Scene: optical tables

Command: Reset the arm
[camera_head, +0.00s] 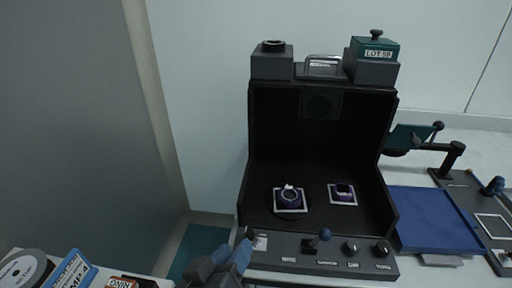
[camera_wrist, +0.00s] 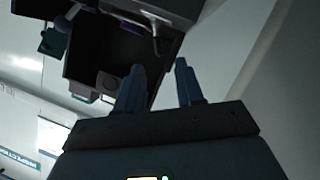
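My gripper (camera_head: 232,258) is at the bottom of the head view, at the front left corner of a black open-fronted box (camera_head: 318,130). In the wrist view my gripper (camera_wrist: 158,85) has its two blue-grey fingers apart with nothing between them. The box also shows beyond the fingers in the wrist view (camera_wrist: 95,50), tilted by the camera's angle. Whether a fingertip touches the box's front panel cannot be told.
A green block (camera_head: 375,47) sits on top. A blue tray (camera_head: 437,218) lies right; a booklet (camera_head: 72,270) lies lower left.

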